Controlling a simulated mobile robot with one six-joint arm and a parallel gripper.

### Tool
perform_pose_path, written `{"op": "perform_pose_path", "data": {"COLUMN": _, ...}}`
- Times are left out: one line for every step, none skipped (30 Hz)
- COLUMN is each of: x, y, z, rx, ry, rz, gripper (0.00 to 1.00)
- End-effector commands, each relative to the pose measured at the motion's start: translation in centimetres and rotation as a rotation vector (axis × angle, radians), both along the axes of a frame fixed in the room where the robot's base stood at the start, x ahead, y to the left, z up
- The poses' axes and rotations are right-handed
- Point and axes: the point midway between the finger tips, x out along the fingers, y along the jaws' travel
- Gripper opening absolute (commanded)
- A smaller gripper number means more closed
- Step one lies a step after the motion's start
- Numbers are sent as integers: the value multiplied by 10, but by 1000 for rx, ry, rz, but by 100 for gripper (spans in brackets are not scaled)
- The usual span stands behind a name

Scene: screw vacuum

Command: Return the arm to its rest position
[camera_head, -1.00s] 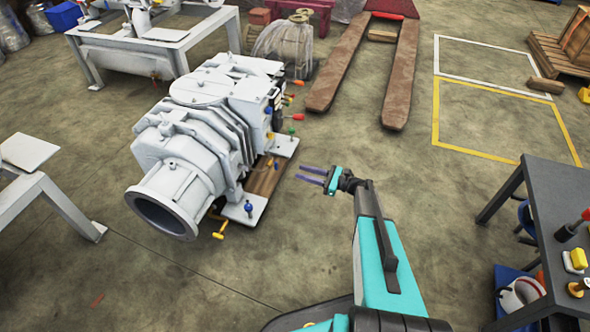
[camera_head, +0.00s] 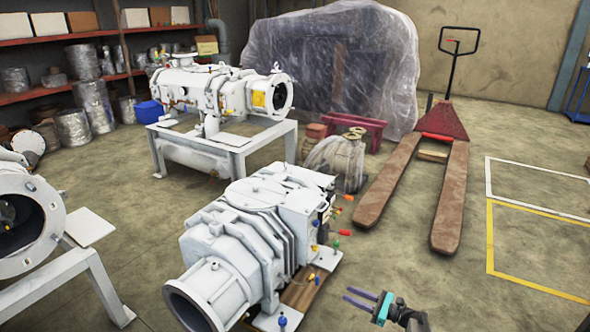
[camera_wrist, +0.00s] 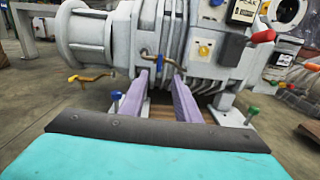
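My gripper (camera_head: 345,294) is at the bottom of the head view, right of the white screw vacuum pump (camera_head: 255,243). Its two purple fingers are spread with a gap between them and nothing held. In the head view the fingers stand apart from the pump. Most of my arm is below the picture's edge.
A red pallet truck (camera_head: 398,190) stands behind to the right. A second pump (camera_head: 215,90) sits on a white frame (camera_head: 240,145) at the back, and another machine (camera_head: 25,225) stands at left. Bare floor (camera_head: 440,285) lies to the right of my gripper.

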Motion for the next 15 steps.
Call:
{"op": "perform_pose_path", "data": {"x": 1, "y": 5, "z": 5, "rx": 0, "ry": 0, "rz": 7, "gripper": 30}}
{"op": "perform_pose_path", "data": {"x": 1, "y": 9, "z": 7, "rx": 1, "ry": 1, "rz": 12, "gripper": 30}}
{"op": "perform_pose_path", "data": {"x": 2, "y": 15, "z": 11, "rx": 1, "ry": 1, "rz": 20, "gripper": 30}}
{"op": "perform_pose_path", "data": {"x": 2, "y": 20, "z": 13, "rx": 1, "ry": 3, "rz": 27, "gripper": 30}}
{"op": "perform_pose_path", "data": {"x": 2, "y": 26, "z": 16, "rx": 3, "ry": 4, "rz": 35, "gripper": 30}}
{"op": "perform_pose_path", "data": {"x": 2, "y": 36, "z": 19, "rx": 4, "ry": 7, "rz": 48, "gripper": 30}}
{"op": "perform_pose_path", "data": {"x": 2, "y": 43, "z": 22, "rx": 5, "ry": 9, "rz": 57, "gripper": 30}}
{"op": "perform_pose_path", "data": {"x": 1, "y": 52, "z": 25, "rx": 6, "ry": 12, "rz": 68, "gripper": 30}}
{"op": "perform_pose_path", "data": {"x": -1, "y": 64, "z": 30, "rx": 8, "ry": 15, "rz": 83, "gripper": 30}}
{"op": "perform_pose_path", "data": {"x": -4, "y": 74, "z": 34, "rx": 9, "ry": 18, "rz": 94, "gripper": 30}}
{"op": "perform_pose_path", "data": {"x": -7, "y": 84, "z": 38, "rx": 11, "ry": 22, "rz": 107, "gripper": 30}}
{"op": "perform_pose_path", "data": {"x": -12, "y": 97, "z": 42, "rx": 7, "ry": 30, "rz": 127, "gripper": 30}}
{"op": "perform_pose_path", "data": {"x": -17, "y": 108, "z": 45, "rx": 2, "ry": 35, "rz": 143, "gripper": 30}}
{"op": "perform_pose_path", "data": {"x": -23, "y": 118, "z": 48, "rx": -4, "ry": 41, "rz": 161, "gripper": 30}}
{"op": "perform_pose_path", "data": {"x": -31, "y": 132, "z": 51, "rx": -16, "ry": 52, "rz": 187, "gripper": 30}}
